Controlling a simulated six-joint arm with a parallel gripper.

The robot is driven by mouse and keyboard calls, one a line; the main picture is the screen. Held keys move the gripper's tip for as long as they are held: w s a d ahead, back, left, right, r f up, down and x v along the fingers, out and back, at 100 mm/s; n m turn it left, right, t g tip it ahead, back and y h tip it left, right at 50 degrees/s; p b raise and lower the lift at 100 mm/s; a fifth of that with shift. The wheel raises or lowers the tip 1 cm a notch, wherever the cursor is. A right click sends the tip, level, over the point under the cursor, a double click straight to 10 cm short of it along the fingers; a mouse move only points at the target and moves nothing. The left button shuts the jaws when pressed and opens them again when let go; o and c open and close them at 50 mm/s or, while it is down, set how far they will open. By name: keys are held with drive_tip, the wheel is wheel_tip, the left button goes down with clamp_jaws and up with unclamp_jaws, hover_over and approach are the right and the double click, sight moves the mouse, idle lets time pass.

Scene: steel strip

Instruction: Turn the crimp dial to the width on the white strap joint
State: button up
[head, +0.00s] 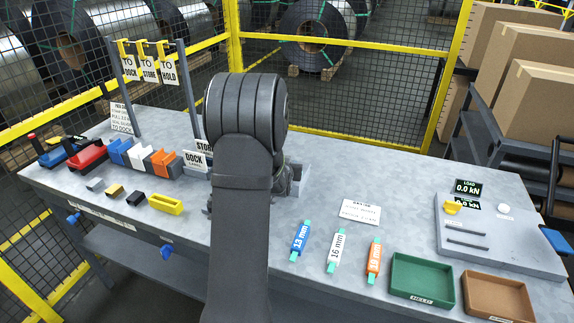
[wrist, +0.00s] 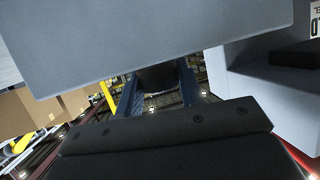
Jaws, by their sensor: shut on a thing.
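The white strap joint (head: 337,250) lies on the bench in the head view and is marked 16 mm. The blue joint (head: 300,241) to its left is marked 13 mm, and the orange joint (head: 373,260) to its right has a label that looks like 19 mm. My gripper (wrist: 158,90) shows in the wrist view with its two dark fingers on either side of a dark round knob (wrist: 158,76), likely the crimp dial. It is shut on this knob, beneath a large grey surface. My arm hides the gripper and dial in the head view; no dial marks are readable.
A green tray (head: 422,258) and a brown tray (head: 470,296) sit at the front right. A grey plate (head: 500,250) with a yellow knob and load readouts lies at the right. Coloured tools and blocks fill the left side. Yellow-framed mesh fencing stands behind.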

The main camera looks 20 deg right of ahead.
drive_tip(key=shift+w+r+m+g+h, duration=0.1)
drive_tip(key=shift+r+m+g+h, duration=0.05)
drive_tip(key=shift+m+g+h, duration=0.4)
drive_tip(key=shift+w+r+m+g+h, duration=0.1)
drive_tip(key=shift+m+g+h, duration=0.25)
drive_tip(key=shift+m+h, duration=0.3)
drive_tip(key=shift+s+m+g+h, duration=0.1)
drive_tip(key=shift+m+g+h, duration=0.25)
drive_tip(key=shift+m, duration=0.25)
drive_tip(key=shift+f, duration=0.1)
drive_tip(key=o, duration=0.8)
drive_tip(key=shift+o, duration=0.9)
drive_tip(key=shift+s+f, duration=0.1)
drive_tip(key=v, duration=1.7)
drive_tip(key=shift+a+r, duration=0.15)
drive_tip(key=shift+r, duration=0.15)
